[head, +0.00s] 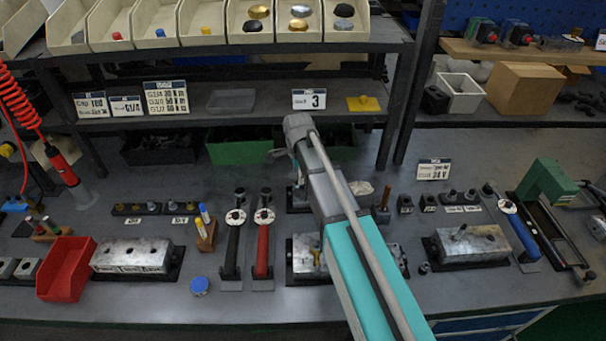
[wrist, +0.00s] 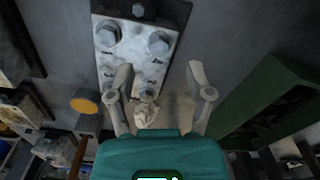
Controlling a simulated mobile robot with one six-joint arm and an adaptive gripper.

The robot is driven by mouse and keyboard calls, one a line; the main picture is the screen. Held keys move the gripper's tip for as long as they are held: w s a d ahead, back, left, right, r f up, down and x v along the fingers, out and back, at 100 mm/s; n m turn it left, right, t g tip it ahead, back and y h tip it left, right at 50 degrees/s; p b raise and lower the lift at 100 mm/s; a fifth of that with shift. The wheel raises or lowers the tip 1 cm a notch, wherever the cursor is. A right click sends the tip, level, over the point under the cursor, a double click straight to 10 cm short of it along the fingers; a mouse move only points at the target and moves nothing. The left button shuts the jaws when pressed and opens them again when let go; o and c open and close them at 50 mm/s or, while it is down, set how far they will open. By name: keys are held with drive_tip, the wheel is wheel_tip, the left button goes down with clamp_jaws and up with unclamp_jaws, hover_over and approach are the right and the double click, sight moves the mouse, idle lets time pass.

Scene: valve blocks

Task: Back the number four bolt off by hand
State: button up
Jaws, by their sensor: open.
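In the wrist view a pale metal valve block (wrist: 134,55) carries hex bolts. One bolt (wrist: 107,34) is at its upper left, another bolt (wrist: 158,43) at its upper right, and a third bolt (wrist: 147,95) near its lower end. Dark digits are stamped beside them; a mark like a 4 lies just below the upper right bolt, but the digits are too small to read surely. In the head view my gripper (head: 290,136) hangs above the middle of the bench; my arm hides part of the blocks below.
Red-handled (head: 263,245) and black-handled (head: 232,245) tools stand left of my arm. A red bin (head: 66,268) and a metal block (head: 133,254) are further left. Another block (head: 472,243) is at right. A shelf (head: 230,116) edges the back. The front bench strip is mostly clear.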

sight(298, 185)
drive_tip(key=shift+f+b, duration=1.3)
drive_tip(key=shift+f, duration=0.3)
clamp_jaws()
drive_tip(key=shift+n, duration=0.3)
